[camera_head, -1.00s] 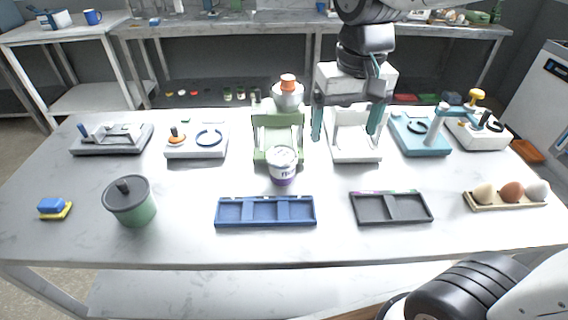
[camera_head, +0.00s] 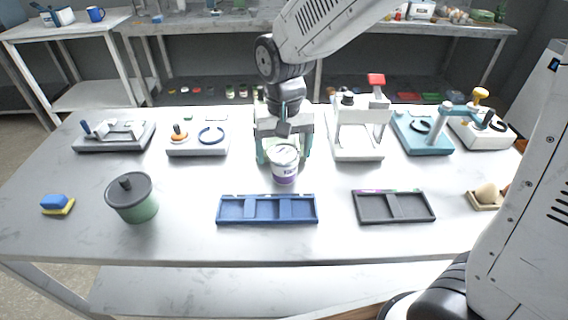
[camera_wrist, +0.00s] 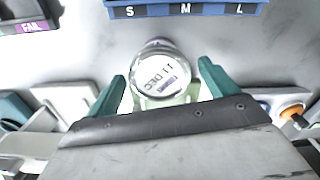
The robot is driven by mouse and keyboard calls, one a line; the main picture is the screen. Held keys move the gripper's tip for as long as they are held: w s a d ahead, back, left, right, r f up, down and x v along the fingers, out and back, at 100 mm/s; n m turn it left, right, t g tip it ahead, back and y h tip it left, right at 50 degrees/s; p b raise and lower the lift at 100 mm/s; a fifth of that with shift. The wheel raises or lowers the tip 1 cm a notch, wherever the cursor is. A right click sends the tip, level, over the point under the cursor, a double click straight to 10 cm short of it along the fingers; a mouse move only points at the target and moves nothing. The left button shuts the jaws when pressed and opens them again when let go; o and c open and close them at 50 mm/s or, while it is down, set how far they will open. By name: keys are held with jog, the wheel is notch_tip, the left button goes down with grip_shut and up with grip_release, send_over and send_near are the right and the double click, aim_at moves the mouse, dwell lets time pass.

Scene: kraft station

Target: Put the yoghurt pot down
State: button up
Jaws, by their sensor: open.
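The yoghurt pot (camera_head: 284,166) is white with a purple band and stands upright in front of the green station, behind the blue tray. My gripper (camera_head: 284,150) is over the green station, behind the pot. In the wrist view its two teal fingers (camera_wrist: 161,85) are spread wide, one on each side of the pot, with gaps between them and the pot. Nothing is gripped. The green station (camera_head: 297,150) is mostly hidden by my gripper.
The blue tray (camera_head: 267,221) has its S, M and L labels showing in the wrist view. A dark grey tray (camera_head: 408,219) lies to its right. A green lidded bin (camera_head: 143,210) and a sponge (camera_head: 55,204) are at left. Several stations line the table's back. Bare tabletop surrounds the pot.

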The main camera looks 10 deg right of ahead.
jog(key=shift+f, duration=0.5)
jog(key=shift+c, duration=0.4)
jog(key=c, duration=1)
jog(key=shift+r, duration=0.15)
jog(key=shift+c, duration=0.2)
jog(key=shift+r, duration=0.55)
notch_tip(320, 180, up, 2)
jog(key=shift+r, duration=0.1)
jog(key=s+d, duration=0.3)
jog(key=s, duration=0.4)
jog(key=s+d+r, duration=0.1)
jog(key=s+d, duration=0.2)
jog(key=s, duration=0.4)
jog(key=shift+s+d+r, duration=0.15)
jog(key=shift+s+r, duration=0.1)
jog(key=shift+s, duration=0.15)
